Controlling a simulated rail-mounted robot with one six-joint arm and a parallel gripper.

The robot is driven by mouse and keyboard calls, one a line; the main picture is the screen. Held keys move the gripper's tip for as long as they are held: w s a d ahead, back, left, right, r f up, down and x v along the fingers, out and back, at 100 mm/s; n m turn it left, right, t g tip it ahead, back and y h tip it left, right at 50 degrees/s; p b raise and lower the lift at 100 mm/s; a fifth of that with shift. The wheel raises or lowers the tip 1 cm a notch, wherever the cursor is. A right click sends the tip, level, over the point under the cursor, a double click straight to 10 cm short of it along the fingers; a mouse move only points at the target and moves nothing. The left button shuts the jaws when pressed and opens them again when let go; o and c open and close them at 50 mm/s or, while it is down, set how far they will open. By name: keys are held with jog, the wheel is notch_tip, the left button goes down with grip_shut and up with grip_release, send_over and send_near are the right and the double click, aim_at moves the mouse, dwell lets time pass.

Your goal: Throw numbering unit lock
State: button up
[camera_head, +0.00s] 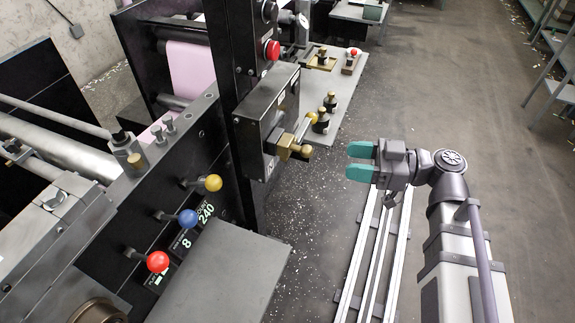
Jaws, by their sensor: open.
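My gripper (350,161) has two teal fingers, apart and empty, pointing left over the floor. It is to the right of a black box on the machine's dark upright. A brass lever (303,133) with a yellow ball end sticks out from this box, with a brass block (293,151) at its base. A clear gap lies between my fingers and this lever. Three ball levers stand on the black side panel: red (157,262), blue (188,218) and yellow (213,183). I cannot tell which part is the numbering unit lock.
A dark upright (225,75) with a red button (271,49) stands on the machine. A grey cover (225,275) juts out at the front. A grey shelf (340,95) carries small black and brass parts. Rails (375,255) run along the floor, which is open at right.

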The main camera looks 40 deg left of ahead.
aim_at(306, 151)
jog(key=s+a, duration=0.1)
jog(key=a, duration=0.2)
jog(key=s+a+n, duration=0.1)
jog(key=s+a, duration=0.1)
jog(key=a, duration=0.1)
jog(key=s+a+r+n, duration=0.1)
jog(key=a, duration=0.2)
jog(key=shift+s+a, duration=0.3)
jog(key=shift+c, duration=0.3)
grip_shut()
